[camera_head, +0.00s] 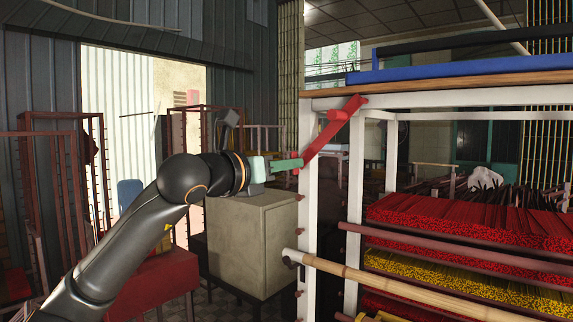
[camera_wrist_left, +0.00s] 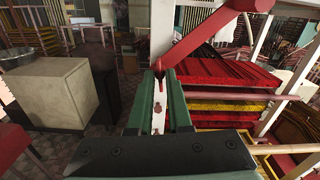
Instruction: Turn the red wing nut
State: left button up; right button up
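A red bar (camera_head: 331,131) slants down from the top of the white rack to a small red end piece (camera_head: 297,169) at the white post. This end piece, apparently the red wing nut, also shows in the left wrist view (camera_wrist_left: 158,77); its wings are too small to make out. My left gripper (camera_head: 302,163) has its green fingertips right at it. In the left wrist view the fingers (camera_wrist_left: 159,82) are parted by a narrow gap, with the white post behind. I cannot tell whether they touch the red piece. My right gripper is not in view.
The white rack post (camera_head: 309,230) stands beside my left gripper. A bamboo pole (camera_head: 400,288) sticks out below. Red incense bundles (camera_head: 470,222) fill the rack at right. A beige cabinet (camera_head: 250,242) stands behind my left arm.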

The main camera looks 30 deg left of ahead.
pick_arm(q)
grip_shut()
dwell(0.4)
jog(key=m+p, duration=0.1)
jog(key=m, duration=1.7)
jog(key=shift+m, duration=0.3)
dwell(0.5)
jog(key=shift+o, duration=2.4)
grip_release()
